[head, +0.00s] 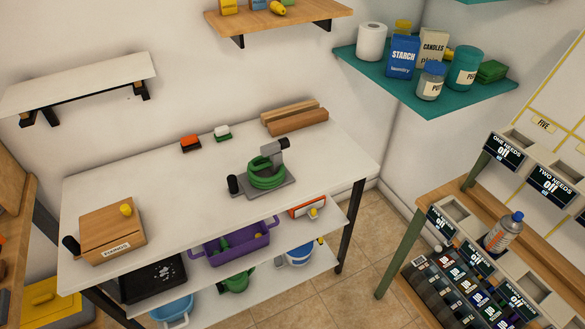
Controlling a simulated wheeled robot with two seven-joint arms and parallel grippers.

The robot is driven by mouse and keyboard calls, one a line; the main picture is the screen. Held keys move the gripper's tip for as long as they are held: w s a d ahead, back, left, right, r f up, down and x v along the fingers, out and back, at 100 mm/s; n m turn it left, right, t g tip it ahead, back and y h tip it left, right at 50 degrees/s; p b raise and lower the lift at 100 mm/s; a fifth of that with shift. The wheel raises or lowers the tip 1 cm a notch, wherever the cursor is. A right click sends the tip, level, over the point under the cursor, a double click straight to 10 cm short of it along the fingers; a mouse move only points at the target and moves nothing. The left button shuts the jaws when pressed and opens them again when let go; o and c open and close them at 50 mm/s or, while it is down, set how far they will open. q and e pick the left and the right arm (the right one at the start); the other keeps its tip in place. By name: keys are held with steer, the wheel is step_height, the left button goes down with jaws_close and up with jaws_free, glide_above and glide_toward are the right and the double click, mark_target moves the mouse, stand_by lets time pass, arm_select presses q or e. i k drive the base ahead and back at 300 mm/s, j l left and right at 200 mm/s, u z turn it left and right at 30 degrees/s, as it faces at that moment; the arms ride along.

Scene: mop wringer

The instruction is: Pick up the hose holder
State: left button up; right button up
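What looks like the hose holder (262,182) stands on the white table, right of its middle. It has a flat grey base, a green coiled hose (267,174) and a grey upright part with a dark end at the back right. A black knob or handle (233,184) stands at its left end. Nothing holds it. Neither of my grippers shows in the head view.
The white table (180,217) has free room around the holder. A wooden box (112,231) is at its left, wooden blocks (297,117) and two brushes at the back. A lower shelf holds a purple basket (232,243). A label station (480,215) stands right.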

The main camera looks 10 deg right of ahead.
mark_target(267, 173)
steer(key=i+l+u, duration=0.15)
steer(key=l, duration=0.15)
steer(key=i+l+u, duration=0.35)
steer(key=l, duration=0.25)
steer(key=l+u, duration=0.15)
steer(key=l, duration=0.15)
steer(key=i, duration=0.05)
